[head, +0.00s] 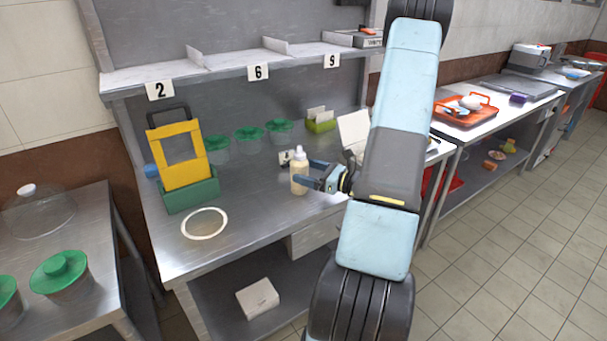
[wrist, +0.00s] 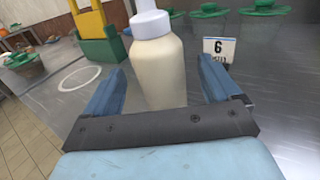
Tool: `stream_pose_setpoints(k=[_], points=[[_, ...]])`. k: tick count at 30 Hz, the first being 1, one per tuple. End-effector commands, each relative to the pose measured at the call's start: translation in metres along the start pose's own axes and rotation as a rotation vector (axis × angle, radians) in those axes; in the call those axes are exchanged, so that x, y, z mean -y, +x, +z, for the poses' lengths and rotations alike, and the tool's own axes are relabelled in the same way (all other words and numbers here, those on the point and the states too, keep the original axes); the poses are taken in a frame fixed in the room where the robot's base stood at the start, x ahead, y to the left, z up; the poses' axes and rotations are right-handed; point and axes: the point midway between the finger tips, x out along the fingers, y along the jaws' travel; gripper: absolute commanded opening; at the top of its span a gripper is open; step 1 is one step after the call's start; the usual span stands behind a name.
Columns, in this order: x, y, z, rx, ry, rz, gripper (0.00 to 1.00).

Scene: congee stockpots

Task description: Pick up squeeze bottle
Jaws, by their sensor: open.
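The squeeze bottle (head: 299,172) stands upright on the steel counter, cream-coloured with a white cap and nozzle. In the wrist view the bottle (wrist: 158,70) rises between my fingers, its nozzle tip cut off by the top edge. My gripper (head: 311,177) reaches in from the right at about the bottle's mid-height. In the wrist view my gripper (wrist: 160,90) is open, with one blue finger on each side of the bottle. A gap shows at the right finger; whether the left finger touches cannot be told.
A green holder with yellow boards (head: 188,192) and a white ring (head: 205,223) lie left of the bottle. Green-lidded containers (head: 279,131) stand behind. The counter in front is clear.

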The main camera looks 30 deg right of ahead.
Motion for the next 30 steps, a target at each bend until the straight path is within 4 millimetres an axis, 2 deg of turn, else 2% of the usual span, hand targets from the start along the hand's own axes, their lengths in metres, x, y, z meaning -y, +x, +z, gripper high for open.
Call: stream_pose_setpoints(k=[5, 13, 23, 30], points=[[0.000, 0.014, 0.001, 0.000, -0.001, 0.002, 0.90], [0.000, 0.047, 0.002, -0.001, 0.000, 0.002, 0.90], [0.000, 0.053, 0.002, -0.001, 0.000, 0.000, 0.90], [0.000, 0.052, 0.002, -0.001, 0.000, 0.000, 0.67]])
